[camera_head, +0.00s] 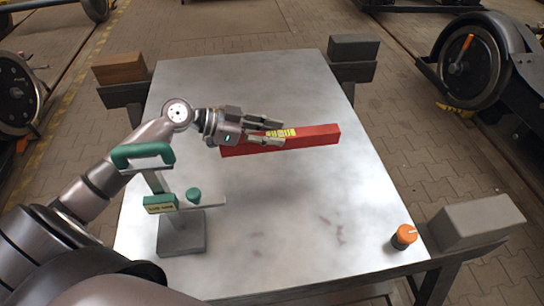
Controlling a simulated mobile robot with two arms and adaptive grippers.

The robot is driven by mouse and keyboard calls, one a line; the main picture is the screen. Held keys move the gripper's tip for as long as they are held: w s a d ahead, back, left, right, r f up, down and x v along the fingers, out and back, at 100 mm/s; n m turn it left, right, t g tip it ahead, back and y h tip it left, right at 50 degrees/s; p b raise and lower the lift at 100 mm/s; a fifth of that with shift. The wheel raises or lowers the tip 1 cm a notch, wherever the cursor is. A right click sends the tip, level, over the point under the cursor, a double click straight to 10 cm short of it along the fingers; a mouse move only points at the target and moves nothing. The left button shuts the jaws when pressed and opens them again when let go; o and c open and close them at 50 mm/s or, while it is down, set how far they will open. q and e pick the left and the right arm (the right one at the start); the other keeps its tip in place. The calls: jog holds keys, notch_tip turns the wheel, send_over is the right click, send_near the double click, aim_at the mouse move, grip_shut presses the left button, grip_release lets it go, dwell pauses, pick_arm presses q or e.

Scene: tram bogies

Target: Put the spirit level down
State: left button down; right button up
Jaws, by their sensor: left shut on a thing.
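The spirit level (312,137) is a long red bar with a yellow label patch. It runs roughly left to right over the far half of the grey metal table (300,210). My left gripper (277,133) reaches in from the left and is shut on the spirit level near its middle. A faint shadow lies on the table below the bar, so it appears held above the surface. The gripper covers part of the bar's left half. My right gripper is not in view.
A green-handled device (180,222) stands on the table at the left. An orange-topped knob (404,236) stands at the front right. Blocks sit on brackets at the table's corners, one of them grey (478,220). The table's middle and front are clear.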

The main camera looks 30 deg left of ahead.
pick_arm(q)
notch_tip(320, 180, down, 4)
jog(key=shift+f, duration=2.55)
jog(key=shift+f+b, duration=0.45)
jog(key=shift+b, duration=0.05)
jog(key=c, duration=1.2)
grip_release()
jog(key=shift+r, duration=0.1)
